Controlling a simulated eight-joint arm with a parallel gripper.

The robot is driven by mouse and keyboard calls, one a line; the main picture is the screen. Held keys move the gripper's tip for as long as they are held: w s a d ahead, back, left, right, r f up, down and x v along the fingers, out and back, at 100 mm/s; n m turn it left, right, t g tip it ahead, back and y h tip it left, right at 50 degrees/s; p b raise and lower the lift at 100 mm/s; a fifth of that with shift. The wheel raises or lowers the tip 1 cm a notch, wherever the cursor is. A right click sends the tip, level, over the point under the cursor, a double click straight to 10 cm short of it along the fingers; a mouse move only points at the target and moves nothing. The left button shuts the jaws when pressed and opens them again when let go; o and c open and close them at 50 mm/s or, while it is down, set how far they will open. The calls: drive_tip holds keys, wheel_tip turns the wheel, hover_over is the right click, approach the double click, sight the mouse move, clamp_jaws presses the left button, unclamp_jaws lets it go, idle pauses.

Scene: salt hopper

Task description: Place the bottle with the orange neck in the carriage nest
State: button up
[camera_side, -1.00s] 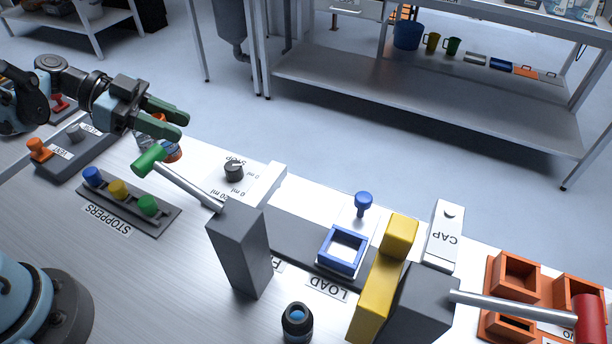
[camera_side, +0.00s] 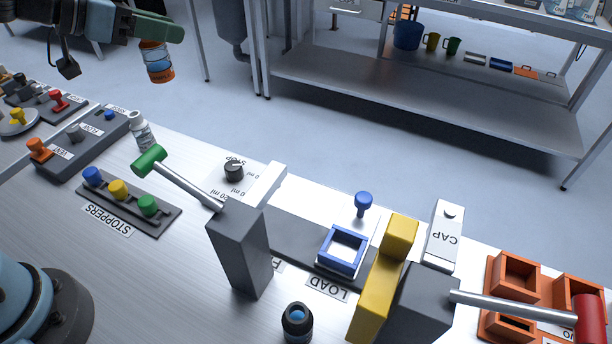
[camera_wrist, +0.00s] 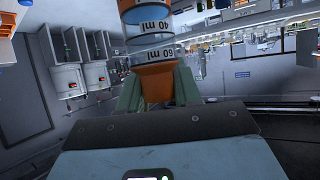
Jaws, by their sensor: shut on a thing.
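My gripper (camera_side: 158,27), with green fingers, is at the top left of the side view, high above the table. It is shut on the orange neck of a bottle, which hangs below the fingers. The bottle (camera_side: 157,62) has a clear, white-labelled body with an orange band near its base. In the wrist view, the orange neck (camera_wrist: 155,82) sits between the fingers and the bottle body (camera_wrist: 150,42) shows 40 ml and 60 ml marks. The blue square frame (camera_side: 325,254), apparently the carriage nest, stands by the LOAD label and looks empty.
A white bottle (camera_side: 140,130) stands below my gripper, near the green-ended lever (camera_side: 185,180) and stopper rack (camera_side: 128,207). A grey post (camera_side: 238,250) and yellow block (camera_side: 372,295) flank the blue frame. A blue knob (camera_side: 363,203) stands behind it. A dark bottle (camera_side: 297,325) stands in front.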

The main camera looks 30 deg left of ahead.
drive_tip(key=shift+n+t+y, duration=0.3)
drive_tip(key=shift+n+y, duration=0.6)
drive_tip(key=r, duration=0.4)
drive_tip(key=shift+s+a+r, duration=0.1)
drive_tip(key=shift+s+a, duration=0.1)
drive_tip(key=shift+s, duration=0.05)
wheel_tip(320, 180, up, 5)
drive_tip(key=s+d+m+g+h, duration=0.2)
drive_tip(key=d+m+h, duration=0.15)
drive_tip(key=d, duration=0.95)
drive_tip(key=s+d+m+g+h, duration=0.2)
drive_tip(key=s+d+m+h, duration=0.15)
drive_tip(key=d, duration=0.85)
drive_tip(key=s+d+m+g+h, duration=0.2)
drive_tip(key=s+d+m+g, duration=0.5)
drive_tip(key=s+d, duration=1.1)
drive_tip(key=shift+m, duration=0.3)
drive_tip(key=shift+s+a+f, duration=0.1)
drive_tip(key=shift+f, duration=14.9)
